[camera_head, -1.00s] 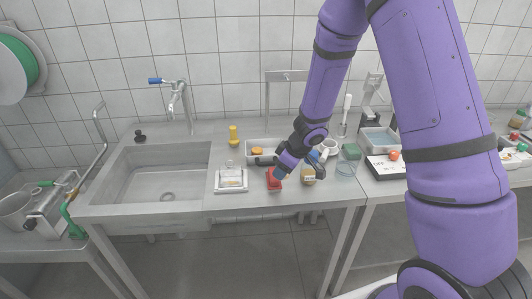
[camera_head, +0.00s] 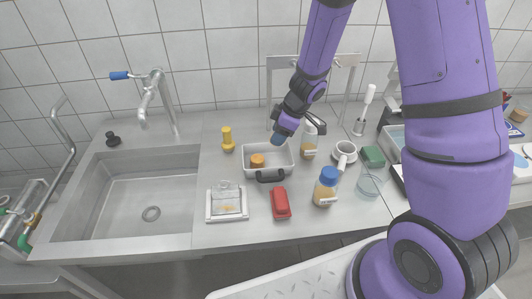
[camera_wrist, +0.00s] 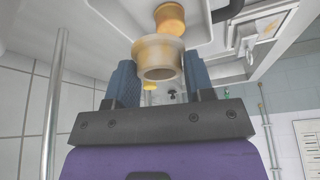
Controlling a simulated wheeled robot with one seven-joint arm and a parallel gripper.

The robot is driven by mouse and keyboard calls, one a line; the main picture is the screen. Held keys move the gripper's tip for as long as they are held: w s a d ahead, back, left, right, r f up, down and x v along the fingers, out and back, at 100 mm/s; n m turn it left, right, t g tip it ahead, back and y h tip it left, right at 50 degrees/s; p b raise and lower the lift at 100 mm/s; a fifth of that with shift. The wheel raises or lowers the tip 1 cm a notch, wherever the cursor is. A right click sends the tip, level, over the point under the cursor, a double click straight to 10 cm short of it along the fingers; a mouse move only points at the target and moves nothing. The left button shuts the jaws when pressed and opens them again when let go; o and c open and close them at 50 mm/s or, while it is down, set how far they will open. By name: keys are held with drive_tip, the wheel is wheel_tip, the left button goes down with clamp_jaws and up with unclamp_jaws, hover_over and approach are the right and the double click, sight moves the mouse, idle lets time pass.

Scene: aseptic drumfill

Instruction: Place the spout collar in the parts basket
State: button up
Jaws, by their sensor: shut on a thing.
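The spout collar (camera_wrist: 159,62), a short tan ring with a round opening, is between the two blue fingers of my gripper (camera_wrist: 158,80) in the wrist view. My gripper is shut on it. In the head view my gripper (camera_head: 279,136) is over the back right part of the parts basket; I cannot make out the collar there. The parts basket (camera_head: 288,168) is a pale rectangular tray with a dark handle at its front. An orange-brown cylindrical part (camera_head: 257,160) is inside it, at the left; it also shows beyond the collar in the wrist view (camera_wrist: 171,18).
A yellow item (camera_head: 227,139) and the sink (camera_head: 135,190) are to the left.

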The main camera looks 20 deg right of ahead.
hover_over(273, 163)
drive_tip(key=d, duration=0.1)
drive_tip(key=f, duration=0.4)
drive_tip(key=shift+s+d+f, duration=0.2)
drive_tip(key=shift+s+f, duration=0.15)
drive_tip(key=shift+f, duration=2.6)
drive_tip(key=shift+f, duration=0.15)
drive_tip(key=o, duration=0.6)
